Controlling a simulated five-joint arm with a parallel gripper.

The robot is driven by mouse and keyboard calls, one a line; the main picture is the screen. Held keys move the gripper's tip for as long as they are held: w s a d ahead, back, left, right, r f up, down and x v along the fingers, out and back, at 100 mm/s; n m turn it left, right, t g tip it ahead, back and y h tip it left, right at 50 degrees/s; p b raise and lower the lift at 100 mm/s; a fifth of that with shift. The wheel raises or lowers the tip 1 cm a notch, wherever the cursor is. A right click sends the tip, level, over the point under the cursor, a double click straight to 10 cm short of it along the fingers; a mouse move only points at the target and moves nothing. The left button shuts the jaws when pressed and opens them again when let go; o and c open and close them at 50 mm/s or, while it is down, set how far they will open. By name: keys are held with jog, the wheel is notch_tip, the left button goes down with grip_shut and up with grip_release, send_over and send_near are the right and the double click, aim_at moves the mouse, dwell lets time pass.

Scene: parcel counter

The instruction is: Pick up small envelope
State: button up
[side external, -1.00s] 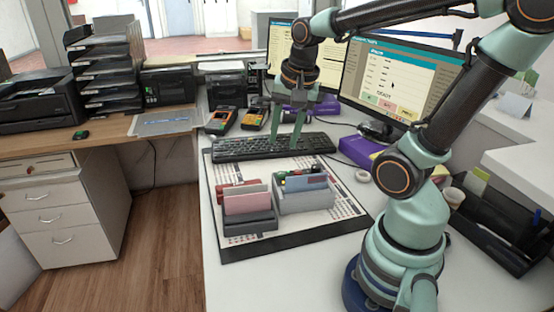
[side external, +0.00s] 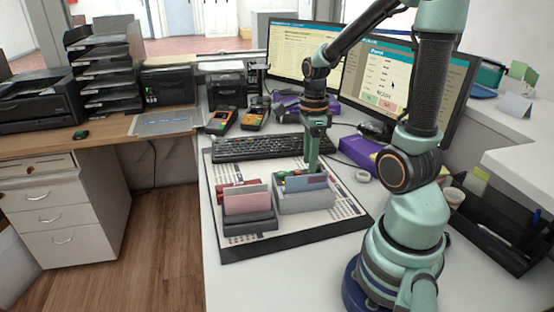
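I cannot tell which is the small envelope. My gripper (side external: 313,170) points down at the right holder, its fingertips at or just behind the blue-grey envelope's top edge. The fingers overlap in this view, so their opening and any contact are hidden.
A black keyboard (side external: 258,147) lies behind the holders on the dark-edged mat (side external: 290,239). Two card terminals (side external: 221,119) and monitors stand farther back. A purple box (side external: 358,150) and a tape roll (side external: 362,176) lie to the right. The mat's front strip is clear.

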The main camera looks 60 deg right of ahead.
aim_at(307, 176)
jog(key=shift+w+f, duration=0.15)
jog(key=shift+f, duration=1.4)
jog(key=shift+w+f, duration=0.1)
jog(key=shift+f, duration=1.4)
jog(key=shift+c, duration=0.3)
grip_shut()
